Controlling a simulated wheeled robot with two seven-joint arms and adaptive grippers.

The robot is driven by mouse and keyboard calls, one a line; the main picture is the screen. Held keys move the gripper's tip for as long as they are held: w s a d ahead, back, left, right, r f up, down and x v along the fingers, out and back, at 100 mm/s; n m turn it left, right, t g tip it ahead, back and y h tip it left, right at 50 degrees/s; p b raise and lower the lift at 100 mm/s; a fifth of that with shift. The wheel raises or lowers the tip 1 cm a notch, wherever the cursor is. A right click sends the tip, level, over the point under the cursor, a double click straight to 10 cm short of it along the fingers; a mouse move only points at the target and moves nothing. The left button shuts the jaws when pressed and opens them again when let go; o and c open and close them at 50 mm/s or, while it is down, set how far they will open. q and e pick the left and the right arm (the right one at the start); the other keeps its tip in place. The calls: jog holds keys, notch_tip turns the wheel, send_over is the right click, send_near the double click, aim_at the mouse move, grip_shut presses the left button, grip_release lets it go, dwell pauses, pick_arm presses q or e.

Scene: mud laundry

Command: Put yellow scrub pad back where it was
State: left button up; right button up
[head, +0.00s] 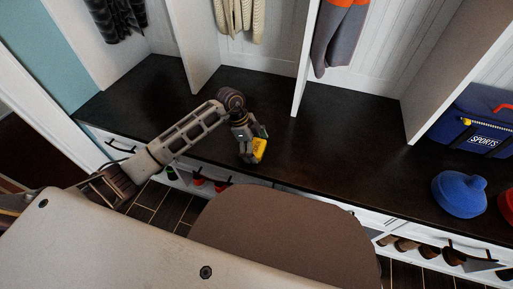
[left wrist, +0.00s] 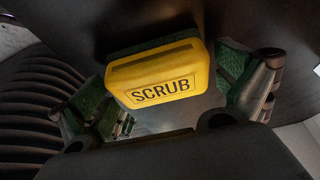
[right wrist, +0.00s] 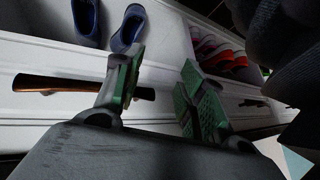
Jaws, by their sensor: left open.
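The yellow scrub pad (head: 259,149), with a green scouring side, is at the dark bench top near its front edge. My left gripper (head: 250,143) is right beside it. In the left wrist view the pad (left wrist: 160,78) shows its SCRUB lettering and lies between the spread fingers of my left gripper (left wrist: 172,95); a gap shows on the left, and contact on the right is unclear. My right gripper (right wrist: 163,88) is open and empty in front of the white drawer fronts; it is not in the head view.
A blue sports bag (head: 478,125) and a blue rounded item (head: 459,194) sit on the bench at right. Upright white dividers (head: 305,55) split the bench. Garments hang above. Shoes (right wrist: 128,27) fill the cubbies below. A drawer handle (right wrist: 60,85) is behind my right fingers.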

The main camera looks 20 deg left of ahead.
pick_arm(q)
jog(key=shift+r, duration=0.1)
jog(key=shift+r, duration=0.15)
jog(key=shift+a+r, duration=0.3)
jog(key=shift+r, duration=0.3)
jog(key=p+v, duration=0.4)
jog(key=v, duration=0.6)
jog(key=shift+r, duration=0.2)
pick_arm(e)
notch_tip(320, 180, up, 8)
jog(key=d+g+h, duration=0.1)
jog(key=shift+s+d+r+n+g, duration=0.15)
jog(key=shift+s+d+n+g, duration=0.15)
jog(key=shift+d+n, duration=0.1)
pick_arm(q)
jog(key=shift+a, duration=0.1)
